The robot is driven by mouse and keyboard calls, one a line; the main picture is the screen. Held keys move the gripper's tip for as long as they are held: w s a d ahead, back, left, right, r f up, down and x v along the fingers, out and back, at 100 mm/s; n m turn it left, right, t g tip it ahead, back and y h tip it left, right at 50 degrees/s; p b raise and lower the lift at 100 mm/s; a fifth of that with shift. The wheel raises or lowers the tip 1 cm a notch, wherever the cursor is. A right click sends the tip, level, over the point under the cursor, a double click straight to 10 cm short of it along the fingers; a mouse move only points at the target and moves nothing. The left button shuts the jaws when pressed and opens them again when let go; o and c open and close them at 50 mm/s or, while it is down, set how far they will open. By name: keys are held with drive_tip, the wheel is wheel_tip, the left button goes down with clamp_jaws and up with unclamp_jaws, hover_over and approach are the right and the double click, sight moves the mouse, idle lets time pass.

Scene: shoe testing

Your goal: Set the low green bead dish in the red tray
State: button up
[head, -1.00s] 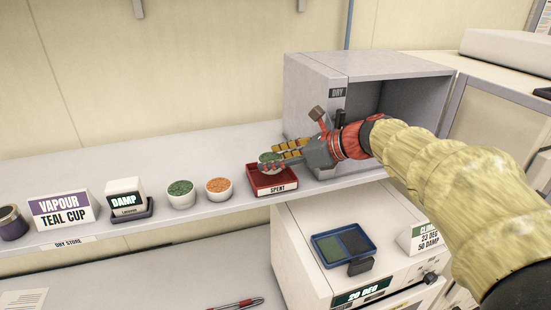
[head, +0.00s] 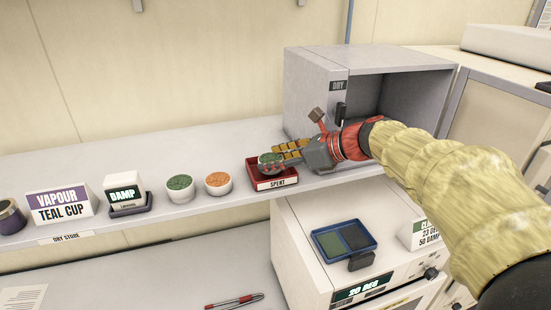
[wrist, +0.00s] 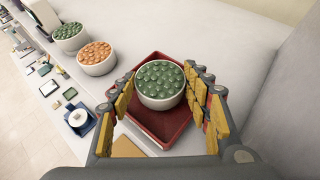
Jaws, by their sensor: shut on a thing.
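A low white dish of green beads (head: 269,158) is between the fingers of my gripper (head: 279,157), above or inside the red tray (head: 287,182) labelled SPENT. In the wrist view the dish (wrist: 160,97) is upright, with a finger on each side, and the tray (wrist: 172,139) shows around it. My gripper (wrist: 161,82) is shut on it. I cannot tell whether the dish's base touches the tray floor, as the base is hidden.
Another bowl of green beads (head: 180,188) and a bowl of orange beads (head: 218,183) stand left of the tray on the shelf. A grey open-fronted DRY cabinet (head: 311,95) stands close behind my gripper. A blue two-part tray (head: 343,241) lies lower down.

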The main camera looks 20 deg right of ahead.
sight(275, 160)
drive_tip(key=shift+f+b, duration=0.3)
drive_tip(key=shift+f, duration=0.35)
drive_tip(key=o, duration=1.2)
drive_tip(key=shift+a+f, duration=0.1)
drive_tip(key=shift+o, duration=0.3)
wheel_tip(275, 160, up, 10)
drive_tip(key=shift+r, duration=0.1)
drive_tip(key=shift+s, duration=0.1)
